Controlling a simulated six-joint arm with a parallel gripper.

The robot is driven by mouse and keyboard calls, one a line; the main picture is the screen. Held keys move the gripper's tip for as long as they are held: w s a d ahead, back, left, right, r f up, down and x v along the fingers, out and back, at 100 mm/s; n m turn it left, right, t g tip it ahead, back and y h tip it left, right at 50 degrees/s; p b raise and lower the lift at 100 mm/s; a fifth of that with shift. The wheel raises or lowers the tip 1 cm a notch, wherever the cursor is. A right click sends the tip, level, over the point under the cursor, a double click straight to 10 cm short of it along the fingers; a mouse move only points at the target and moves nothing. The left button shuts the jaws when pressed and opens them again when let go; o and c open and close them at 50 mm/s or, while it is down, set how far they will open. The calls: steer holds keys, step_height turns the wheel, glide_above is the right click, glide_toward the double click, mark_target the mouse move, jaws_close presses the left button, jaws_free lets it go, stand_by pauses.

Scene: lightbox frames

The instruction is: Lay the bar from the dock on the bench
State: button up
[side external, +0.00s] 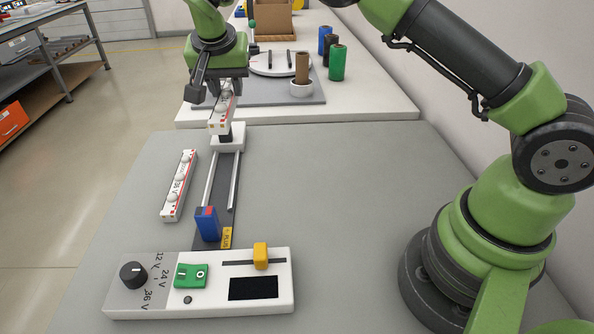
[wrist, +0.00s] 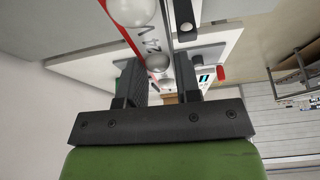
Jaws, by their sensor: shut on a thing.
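My gripper (side external: 213,92) is shut on a white bar with red edges and round white domes (side external: 222,112). In the wrist view, this bar (wrist: 146,38) sits between the two dark fingers (wrist: 160,84) and reads "24 V". The bar is over the far end of the dock, by its white end block (side external: 228,138); I cannot tell whether it touches. The dock (side external: 225,185) has two pale rails on a dark strip, with a blue block (side external: 207,223) and a yellow label at its near end. Its rails are empty. The grey bench (side external: 340,200) lies beneath.
A second bar, marked "36 V" (side external: 178,186), lies on the bench left of the dock. A control box (side external: 200,300) with knob, green switch and yellow slider stands in front. The bench right of the dock is clear. A table with coloured cylinders (side external: 337,62) is behind.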

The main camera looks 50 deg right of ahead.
steer(key=s+d+f, duration=0.4)
steer(key=s, duration=0.2)
steer(key=s+d+f, duration=0.4)
steer(key=s, duration=0.2)
steer(key=shift+s+f, duration=0.1)
steer(key=shift+f, duration=4.25)
steer(key=o, duration=0.9)
steer(key=shift+f, duration=0.15)
steer(key=shift+o, duration=0.3)
